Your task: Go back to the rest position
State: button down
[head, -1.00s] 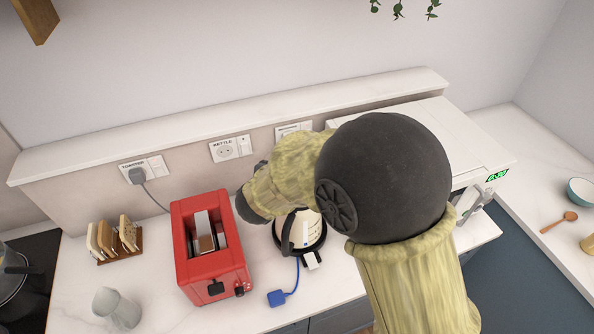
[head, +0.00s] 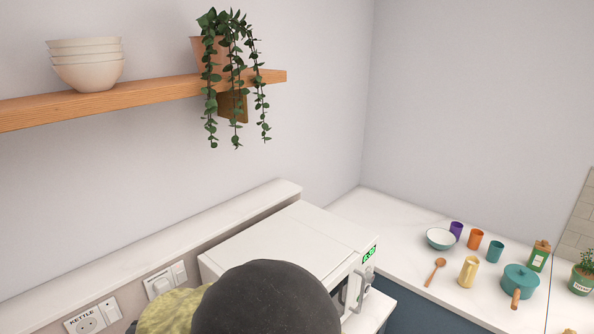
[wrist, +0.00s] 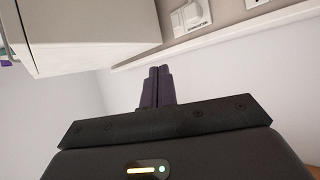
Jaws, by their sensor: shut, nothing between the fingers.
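My gripper (wrist: 160,86) shows in the wrist view with its two dark fingers together and nothing between them. It points past the corner of a white box-like body (wrist: 85,35), with the wall ahead. I cannot clearly make out the fingers in the head view.
The microwave stands against the wall ledge. A wooden shelf (head: 150,97) with bowls (head: 87,65) and a hanging plant (head: 235,60) is above. On the right counter are a bowl (head: 440,239), a wooden spoon (head: 434,270), several cups and a teal pot (head: 519,281).

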jog(key=w+d+f+g+b, duration=0.15)
jog(key=w+d, duration=0.25)
jog(key=d, duration=0.6)
jog(key=w+d+f+g+b, duration=0.15)
jog(key=w+d, duration=0.25)
jog(key=d, duration=0.5)
jog(key=s+d+f+m+g+h, duration=0.1)
jog(key=s+d, duration=0.3)
jog(key=d, duration=0.4)
jog(key=s+d+f+m+g+h+b, duration=0.1)
jog(key=s+d+f+g, duration=0.2)
jog(key=d, duration=0.5)
jog(key=s+d+f+m+g+h+b, duration=0.1)
jog(key=s+d+f+g, duration=0.1)
jog(key=s+d, duration=0.4)
jog(key=d+f, duration=0.1)
jog(key=d, duration=0.2)
jog(key=shift+f, duration=0.4)
jog(key=shift+d, duration=0.1)
